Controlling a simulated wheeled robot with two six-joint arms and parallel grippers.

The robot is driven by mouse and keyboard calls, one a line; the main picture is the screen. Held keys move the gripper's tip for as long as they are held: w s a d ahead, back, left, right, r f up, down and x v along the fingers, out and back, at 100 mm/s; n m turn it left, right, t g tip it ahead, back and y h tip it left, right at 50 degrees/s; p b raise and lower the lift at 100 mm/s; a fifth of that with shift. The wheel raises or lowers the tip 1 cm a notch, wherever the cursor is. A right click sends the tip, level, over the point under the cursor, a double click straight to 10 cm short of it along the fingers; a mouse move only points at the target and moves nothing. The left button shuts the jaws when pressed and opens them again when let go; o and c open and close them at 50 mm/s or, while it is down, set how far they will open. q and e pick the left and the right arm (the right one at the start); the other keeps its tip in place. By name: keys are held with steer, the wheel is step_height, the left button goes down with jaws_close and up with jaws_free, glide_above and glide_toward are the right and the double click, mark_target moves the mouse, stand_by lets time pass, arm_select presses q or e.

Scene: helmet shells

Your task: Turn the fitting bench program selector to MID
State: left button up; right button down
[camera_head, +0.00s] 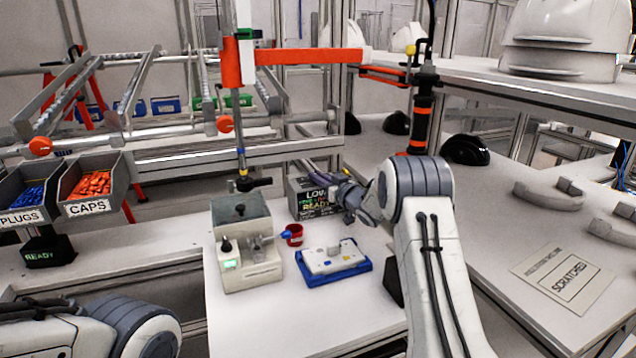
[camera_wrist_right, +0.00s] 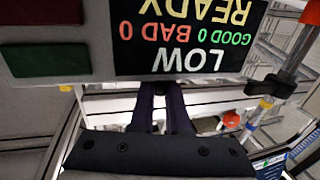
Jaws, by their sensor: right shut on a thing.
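The fitting bench display box (camera_head: 300,207) stands at the back of the white bench; its screen reads LOW, with READY below. In the right wrist view the same screen (camera_wrist_right: 185,38) appears upside down, reading LOW, GOOD 0 BAD 0, READY. My right gripper (camera_head: 318,174) reaches over the top of the box from the right. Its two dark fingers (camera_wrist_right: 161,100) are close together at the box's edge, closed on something. The program selector itself is hidden by the fingers and the box. Only my left arm's links show at the lower left; its gripper is out of view.
An orange boom (camera_head: 310,56) hangs above. Bins of plugs and caps (camera_head: 90,208) stand at left.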

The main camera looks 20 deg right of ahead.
steer(key=m+h+b, duration=0.1)
steer(key=h+b, duration=0.1)
steer(key=b, duration=0.1)
steer(key=m+h+b, duration=0.2)
steer(key=b, duration=0.1)
steer(key=m+h+b, duration=0.1)
steer(key=h+b, duration=0.2)
steer(key=shift+a+f+m, duration=0.2)
steer(key=shift+f+m, duration=0.05)
steer(key=shift+m, duration=0.05)
steer(key=shift+r+m+h, duration=0.1)
steer(key=shift+m+h, duration=0.4)
steer(key=shift+h, duration=0.4)
steer(key=shift+r+m+h, duration=0.1)
steer(key=shift+m+h, duration=0.2)
steer(key=shift+h, duration=0.1)
steer(key=shift+m+h, duration=0.3)
steer(key=shift+h, duration=0.2)
steer(key=c, duration=0.9)
jaws_free()
steer(key=shift+d+r, duration=0.1)
steer(key=shift+r, duration=0.05)
steer(key=r, duration=0.4)
steer(key=shift+s+d+r, duration=0.3)
steer(key=shift+s, duration=0.05)
steer(key=s+d+r+b, duration=0.2)
steer(key=s+d+r, duration=0.4)
steer(key=s+d, duration=0.1)
steer(key=shift+s+d, duration=0.15)
steer(key=shift+s, duration=0.3)
